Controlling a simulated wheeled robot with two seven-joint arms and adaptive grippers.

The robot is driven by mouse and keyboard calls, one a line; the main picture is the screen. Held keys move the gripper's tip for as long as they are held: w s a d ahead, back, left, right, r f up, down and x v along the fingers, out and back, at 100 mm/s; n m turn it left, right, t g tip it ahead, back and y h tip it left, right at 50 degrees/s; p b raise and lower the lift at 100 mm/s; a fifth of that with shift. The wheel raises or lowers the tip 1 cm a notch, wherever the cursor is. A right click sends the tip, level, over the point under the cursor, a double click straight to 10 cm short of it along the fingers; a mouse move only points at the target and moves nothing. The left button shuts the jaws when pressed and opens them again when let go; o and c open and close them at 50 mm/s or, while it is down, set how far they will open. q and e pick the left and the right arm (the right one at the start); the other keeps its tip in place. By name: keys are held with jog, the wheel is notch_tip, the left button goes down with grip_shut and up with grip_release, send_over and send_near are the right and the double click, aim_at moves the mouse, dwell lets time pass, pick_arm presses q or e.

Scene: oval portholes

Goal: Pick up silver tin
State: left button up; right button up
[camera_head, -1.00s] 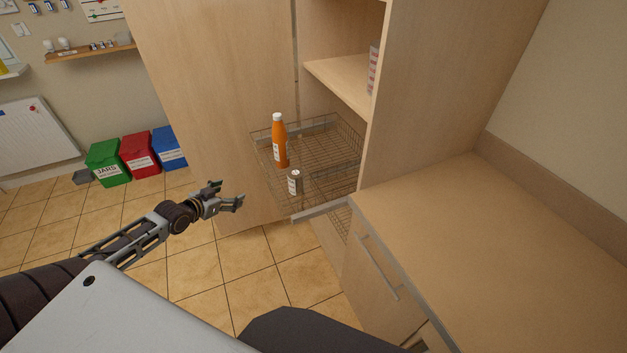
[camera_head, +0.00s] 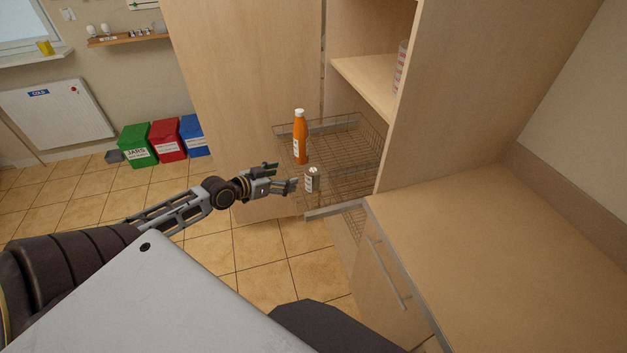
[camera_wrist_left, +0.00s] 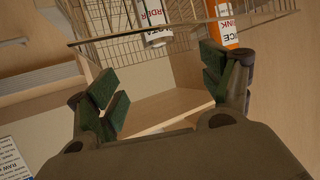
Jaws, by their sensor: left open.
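The silver tin (camera_head: 312,180) is a small can with a white label, upright near the front left of the pulled-out wire basket (camera_head: 352,185). My left gripper (camera_head: 284,176) is open and empty, just left of the tin and apart from it in the head view. In the left wrist view, the tin (camera_wrist_left: 151,20) shows beyond the open fingers (camera_wrist_left: 165,88), between them and past the basket's rim. My right gripper is not in view.
An orange bottle (camera_head: 300,140) stands in the basket behind the tin. A cabinet door panel (camera_head: 235,100) is on the left and a wooden counter (camera_head: 490,250) on the right. Green, red and blue bins (camera_head: 168,141) stand on the floor far left.

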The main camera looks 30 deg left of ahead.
pick_arm(q)
send_near(311, 170)
jog(key=shift+a+x, duration=0.3)
jog(key=shift+x, duration=1.15)
jog(key=shift+w+d+f, duration=0.2)
jog(key=shift+w+d, duration=0.35)
jog(key=shift+w, duration=0.1)
jog(key=shift+w, duration=0.1)
jog(key=shift+x, duration=2.5)
jog(key=shift+f, duration=0.1)
jog(key=shift+c, duration=0.3)
grip_shut()
notch_tip(311, 170, up, 10)
